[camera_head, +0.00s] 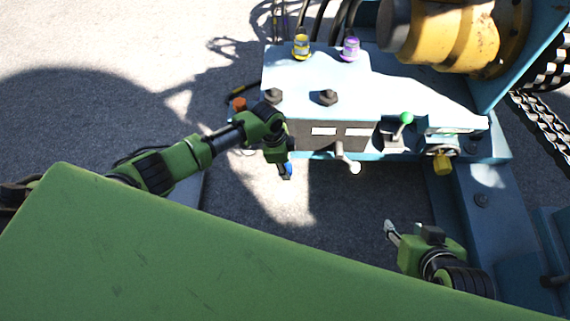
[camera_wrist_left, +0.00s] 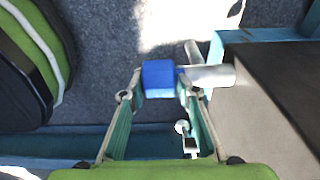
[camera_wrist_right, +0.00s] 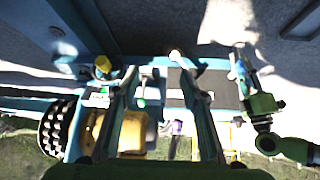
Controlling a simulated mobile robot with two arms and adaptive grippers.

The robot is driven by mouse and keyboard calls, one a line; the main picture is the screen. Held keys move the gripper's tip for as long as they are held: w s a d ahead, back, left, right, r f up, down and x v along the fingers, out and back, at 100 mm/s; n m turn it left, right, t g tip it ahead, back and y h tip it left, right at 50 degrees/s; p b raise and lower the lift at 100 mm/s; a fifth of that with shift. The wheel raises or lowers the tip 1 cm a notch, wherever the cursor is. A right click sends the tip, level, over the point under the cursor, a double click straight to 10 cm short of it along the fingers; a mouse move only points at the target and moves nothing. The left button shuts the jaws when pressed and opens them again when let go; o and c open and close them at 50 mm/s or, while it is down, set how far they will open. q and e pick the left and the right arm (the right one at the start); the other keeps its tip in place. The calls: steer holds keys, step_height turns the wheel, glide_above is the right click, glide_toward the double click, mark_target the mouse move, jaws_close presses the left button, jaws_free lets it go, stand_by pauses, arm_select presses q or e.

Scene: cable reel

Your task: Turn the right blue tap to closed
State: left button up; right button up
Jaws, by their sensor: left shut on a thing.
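The blue tap handle (camera_wrist_left: 158,78) sits between the fingertips of my left gripper (camera_wrist_left: 157,85), with a grey metal pipe stub beside it to the right. In the head view a small bit of the blue tap (camera_head: 289,168) shows at the front left of the control block, by my left gripper (camera_head: 286,174). My left gripper is shut on this tap. My right gripper (camera_head: 390,232) hangs apart from the block at the lower right. In the right wrist view its fingers (camera_wrist_right: 158,75) are spread with nothing held between them.
The light blue control block (camera_head: 330,80) carries a green-knobbed lever (camera_head: 406,118), a white-knobbed lever (camera_head: 354,167) and yellow (camera_head: 302,45) and purple (camera_head: 350,47) fittings. A yellow tap (camera_head: 443,163) is at its front right. Bare ground lies in front.

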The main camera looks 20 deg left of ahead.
arm_select(q)
steer(key=shift+d+y+p, duration=0.2)
steer(key=shift+y+p, duration=0.4)
steer(key=shift+y, duration=0.1)
steer(key=shift+g+y, duration=0.3)
steer(key=shift+a+f+y, duration=0.1)
steer(key=shift+y, duration=0.2)
steer(key=shift+c, duration=0.2)
arm_select(e)
steer(key=s+d+f+g+h, duration=0.1)
steer(key=s+d+f+g, duration=0.1)
steer(key=s, duration=0.5)
steer(key=shift+s+g, duration=0.3)
steer(key=shift+g, duration=0.5)
arm_select(q)
steer(key=shift+o, duration=0.2)
steer(key=shift+s, duration=0.1)
arm_select(e)
steer(key=shift+d, duration=0.1)
arm_select(q)
steer(key=o, duration=0.8)
